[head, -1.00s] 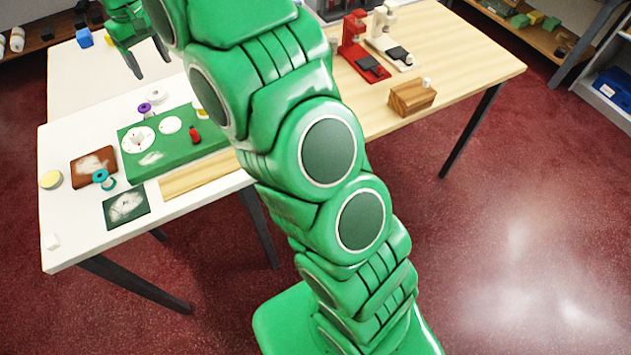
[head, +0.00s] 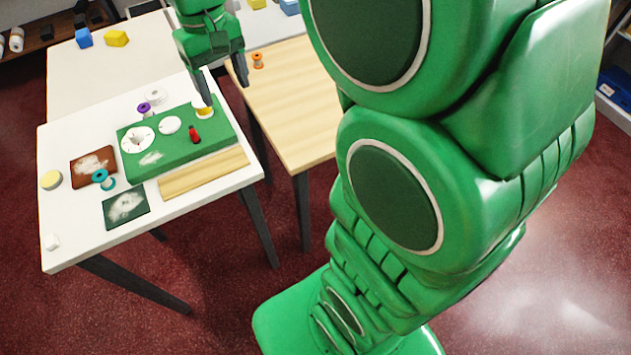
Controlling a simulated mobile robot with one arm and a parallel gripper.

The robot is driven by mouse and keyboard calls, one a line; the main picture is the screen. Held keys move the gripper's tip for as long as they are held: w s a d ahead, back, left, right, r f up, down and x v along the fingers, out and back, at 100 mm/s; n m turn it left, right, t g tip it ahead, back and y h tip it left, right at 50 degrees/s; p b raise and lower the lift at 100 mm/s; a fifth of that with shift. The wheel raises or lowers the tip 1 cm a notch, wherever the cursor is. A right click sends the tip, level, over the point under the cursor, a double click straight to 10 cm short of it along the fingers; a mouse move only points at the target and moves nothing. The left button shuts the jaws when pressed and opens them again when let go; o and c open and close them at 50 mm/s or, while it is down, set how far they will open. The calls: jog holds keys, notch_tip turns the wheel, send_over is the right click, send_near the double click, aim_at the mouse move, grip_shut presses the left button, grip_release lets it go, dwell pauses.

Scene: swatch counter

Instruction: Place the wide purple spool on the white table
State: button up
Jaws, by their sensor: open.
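A purple spool (head: 144,109) stands by the back edge of the green board (head: 170,166); I cannot tell whether it touches the board. It is the only purple spool I see, and it is too small to judge how wide it is. The white table (head: 75,225) bears the board. My gripper (head: 226,92) is open and empty, pointing down over the back right corner of the board, to the right of the purple spool. One finger is close to a yellow and white round thing (head: 204,112) and partly covers it.
A white spool (head: 155,95) stands just behind the purple one. A red item (head: 194,133) and white discs are on the board. A teal spool (head: 103,179) is at front left. An orange spool (head: 258,60) stands on the wooden table (head: 300,125). The white table's front left is mostly clear.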

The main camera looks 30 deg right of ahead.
jog(key=s+d+f+m, duration=0.1)
jog(key=s+d+f, duration=0.1)
jog(key=s, duration=1)
jog(key=s+d+f+m, duration=0.1)
jog(key=s+d+f, duration=0.1)
jog(key=s, duration=1)
jog(key=shift+d+f+g, duration=0.3)
jog(key=shift+d, duration=0.3)
